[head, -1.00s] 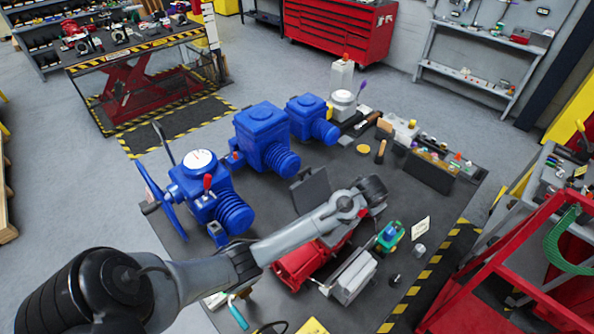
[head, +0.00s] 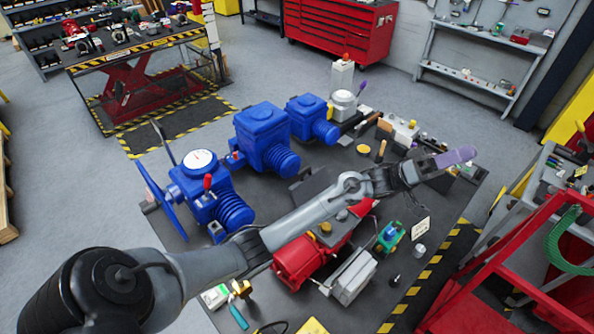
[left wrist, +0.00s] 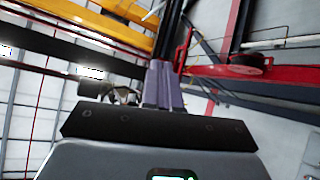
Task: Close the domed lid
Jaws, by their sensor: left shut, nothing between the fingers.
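A blue valve actuator (head: 207,190) stands on the left of the dark table with a white round dial (head: 199,160) on top. A thin dark lid-like piece (head: 161,142) stands up, tilted, behind the dial; it seems to be the domed lid, raised, but its dome is hard to make out. My left gripper (head: 457,157) is at the right side of the table, far from the actuator, shut and empty, its purple fingers pointing right. These fingers also show together in the left wrist view (left wrist: 165,85). My right gripper is out of view.
Two more blue actuators (head: 266,140) (head: 312,119) stand behind the first. A red frame (head: 500,262) stands at the right. Several small parts crowd the table's back right.

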